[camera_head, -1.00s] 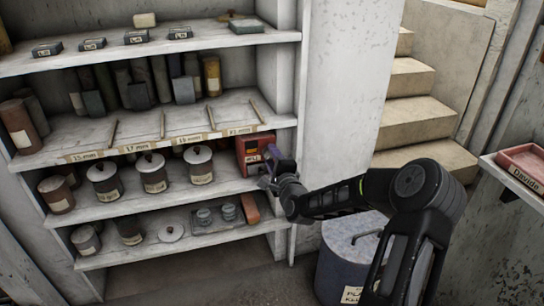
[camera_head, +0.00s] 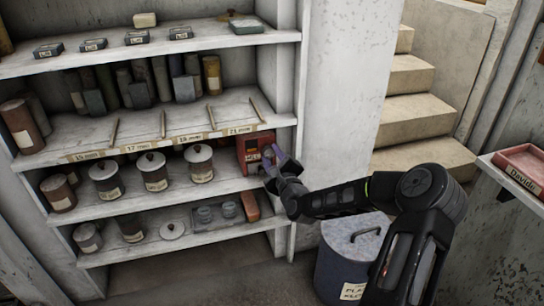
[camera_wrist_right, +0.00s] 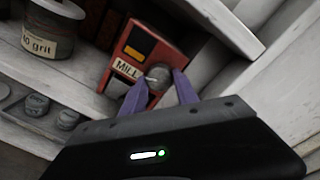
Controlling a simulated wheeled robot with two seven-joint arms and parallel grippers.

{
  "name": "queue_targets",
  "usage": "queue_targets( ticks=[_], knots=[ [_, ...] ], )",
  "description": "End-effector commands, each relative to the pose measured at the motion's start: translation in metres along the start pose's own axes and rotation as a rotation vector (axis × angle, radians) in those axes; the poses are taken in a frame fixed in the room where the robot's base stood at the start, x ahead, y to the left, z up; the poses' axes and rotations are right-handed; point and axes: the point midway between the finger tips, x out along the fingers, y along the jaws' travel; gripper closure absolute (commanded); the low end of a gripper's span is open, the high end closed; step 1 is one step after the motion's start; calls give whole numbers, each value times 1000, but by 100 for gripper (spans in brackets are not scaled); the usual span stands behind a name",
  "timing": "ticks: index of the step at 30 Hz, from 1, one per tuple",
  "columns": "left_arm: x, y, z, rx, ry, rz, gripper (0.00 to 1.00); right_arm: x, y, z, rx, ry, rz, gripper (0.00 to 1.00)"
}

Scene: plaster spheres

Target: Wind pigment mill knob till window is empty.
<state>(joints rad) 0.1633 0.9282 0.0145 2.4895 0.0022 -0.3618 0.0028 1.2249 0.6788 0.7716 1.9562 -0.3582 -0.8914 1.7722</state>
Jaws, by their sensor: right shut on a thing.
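The pigment mill (camera_head: 243,151) is a small red box at the right end of the middle shelf. In the right wrist view the mill (camera_wrist_right: 172,42) has a dark window (camera_wrist_right: 141,42) with an orange-yellow patch in its lower part, and a "MILL" label. The grey round knob (camera_wrist_right: 158,75) sticks out of its front. My right gripper (camera_head: 272,160) is at the mill's front; its purple fingers (camera_wrist_right: 160,88) are shut on the knob, one on each side. My left gripper is not in view.
Lidded pots (camera_head: 153,172) stand left of the mill on the same shelf. A reddish block (camera_head: 250,206) lies on the shelf below. A white wall post (camera_head: 340,110) rises to the right. A grey lidded bin (camera_head: 345,255) stands on the floor under my right arm.

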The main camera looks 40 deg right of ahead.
Motion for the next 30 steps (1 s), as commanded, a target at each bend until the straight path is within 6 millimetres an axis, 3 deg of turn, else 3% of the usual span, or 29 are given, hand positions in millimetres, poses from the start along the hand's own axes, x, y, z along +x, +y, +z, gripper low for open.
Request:
queue_targets(
  ticks=[7, 8, 15, 24, 30],
  knots=[
    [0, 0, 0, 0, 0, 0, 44, 0, 1, 0, -1, 0, 2, 100],
    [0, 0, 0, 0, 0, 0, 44, 0, 1, 0, -1, 0, 2, 62],
    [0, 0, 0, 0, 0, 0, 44, 0, 1, 0, -1, 0, 1, 42],
    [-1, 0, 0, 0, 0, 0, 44, -2, 0, 0, -2, 0, 1, 42],
    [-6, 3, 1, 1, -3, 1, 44, -20, -1, 1, -4, 1, 2, 42]
  ],
)
